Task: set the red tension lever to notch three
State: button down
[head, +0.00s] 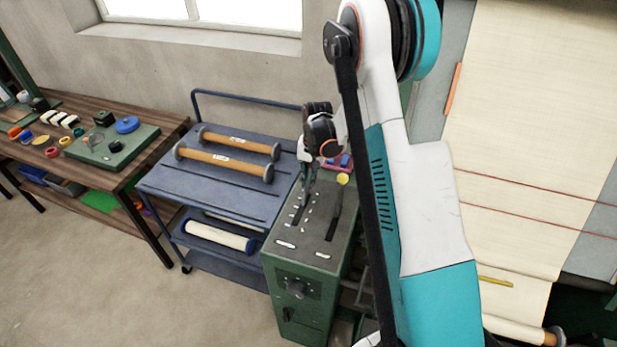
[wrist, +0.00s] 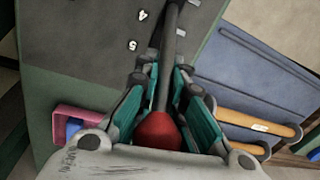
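The red tension lever shows in the wrist view with its red knob (wrist: 157,131) deep between my fingers. Its grey shaft (wrist: 174,40) runs away from the knob toward the dark top panel. My gripper (wrist: 166,78) has a finger close on each side of the shaft; whether the pads press on it I cannot tell. The notch numbers 4 and 5 (wrist: 132,45) show beside the shaft. The other numbers and the lever's foot are not clear, so its notch cannot be read. In the head view my gripper (head: 310,180) is over the green lever console (head: 308,290), left of a yellow-knobbed lever (head: 343,179).
A blue cart (head: 160,185) with two wooden rollers (head: 225,160) stands left of the console. A pink tray (wrist: 65,118) with blue items sits at the console's edge. A wooden workbench (head: 165,130) is farther left. Pale cloth (head: 540,110) hangs at the right.

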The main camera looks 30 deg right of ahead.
jog(key=shift+s+a+r+t+h+b, duration=0.6)
jog(key=shift+s+a+t+h+b, duration=0.25)
jog(key=shift+b, duration=0.25)
jog(key=shift+s+a+r+t+h+b, duration=0.55)
jog(key=shift+s+a+t+h+b, duration=0.25)
jog(key=shift+b, duration=0.25)
jog(key=shift+s+a+r+b, duration=0.2)
jog(key=shift+s+a+b, duration=0.1)
jog(key=shift+s+a, duration=0.15)
jog(key=c, duration=1.7)
grip_release()
jog(key=shift+s+a, duration=0.1)
jog(key=shift+o, duration=0.2)
jog(key=shift+r, duration=0.15)
jog(key=v, duration=1.1)
jog(key=shift+r, duration=0.35)
